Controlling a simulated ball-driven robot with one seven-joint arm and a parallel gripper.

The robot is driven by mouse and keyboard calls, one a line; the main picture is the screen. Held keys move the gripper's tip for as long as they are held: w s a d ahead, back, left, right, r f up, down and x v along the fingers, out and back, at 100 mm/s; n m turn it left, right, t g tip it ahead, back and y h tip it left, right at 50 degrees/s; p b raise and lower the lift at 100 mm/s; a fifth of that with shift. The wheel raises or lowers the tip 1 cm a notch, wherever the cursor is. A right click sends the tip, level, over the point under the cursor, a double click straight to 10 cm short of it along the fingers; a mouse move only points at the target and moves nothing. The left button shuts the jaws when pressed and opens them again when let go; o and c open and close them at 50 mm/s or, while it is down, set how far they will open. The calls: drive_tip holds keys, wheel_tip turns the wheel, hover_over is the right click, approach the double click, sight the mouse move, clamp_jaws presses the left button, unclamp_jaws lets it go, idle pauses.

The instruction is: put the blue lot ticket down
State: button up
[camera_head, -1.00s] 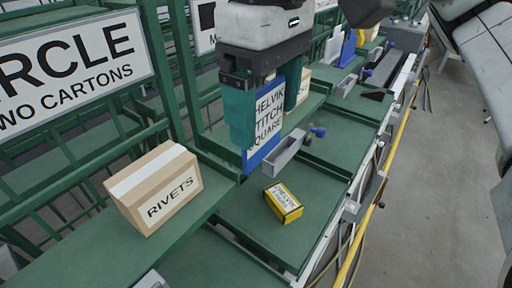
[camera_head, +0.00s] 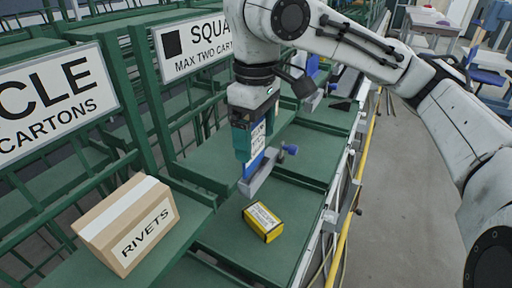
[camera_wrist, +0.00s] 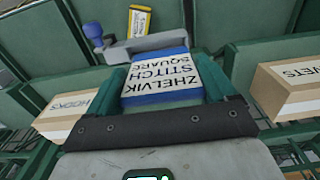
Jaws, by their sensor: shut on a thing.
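The blue lot ticket (camera_head: 257,154) has a white label reading "ZHELVIK STITCH SQUARE". My gripper (camera_head: 251,141), with teal fingers, is shut on it and holds it roughly upright. In the wrist view the ticket (camera_wrist: 162,82) sits between both fingers, label showing. A grey channel-shaped holder (camera_head: 258,180) with a blue knob (camera_head: 290,149) is at the ticket's lower edge; it also shows in the wrist view (camera_wrist: 150,47). The ticket's bottom edge overlaps the holder in the picture; I cannot tell whether it is inside or only touching.
A yellow carton (camera_head: 262,221) lies on the green shelf in front of the holder. A "RIVETS" box (camera_head: 128,224) stands to the left, and a "HOOKS" box (camera_wrist: 66,109) shows in the wrist view. A "SQUARE, MAX TWO CARTONS" sign (camera_head: 197,44) hangs behind.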

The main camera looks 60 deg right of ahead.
sight(256, 165)
drive_tip(key=shift+w+d+f, duration=0.1)
drive_tip(key=shift+d+f, duration=0.05)
drive_tip(key=shift+f, duration=0.85)
drive_tip(key=shift+w+d+f, duration=0.1)
drive_tip(key=shift+d+f, duration=0.05)
drive_tip(key=shift+f, duration=0.8)
drive_tip(key=shift+f, duration=0.1)
drive_tip(key=shift+f, duration=0.1)
drive_tip(key=o, duration=0.8)
wheel_tip(256, 165, up, 12)
drive_tip(key=shift+r, duration=0.25)
